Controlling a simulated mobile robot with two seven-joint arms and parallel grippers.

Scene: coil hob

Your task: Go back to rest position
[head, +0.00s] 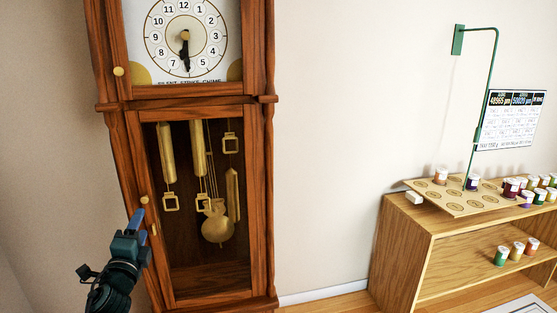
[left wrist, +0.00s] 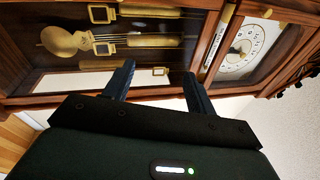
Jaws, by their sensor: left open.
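My left gripper (head: 136,220) is at the lower left of the head view, in front of the left edge of a tall wooden clock (head: 189,99). Its blue fingers are just below a small brass knob (head: 144,200) on the lower door frame. In the left wrist view the two fingers (left wrist: 158,72) are spread apart, with nothing held between them. Whether a fingertip touches the clock cannot be told. Behind the glass hang brass weights (head: 167,150) and a pendulum (head: 217,226). The lower door looks shut. My right gripper is not in view.
A wooden shelf unit (head: 402,255) stands at the right. On top is a tilted board (head: 440,204) with round marks and several small jars; more jars sit inside. A green wall bracket (head: 458,40) hangs above, beside a printed sheet (head: 510,122). Bare wall lies between clock and shelf.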

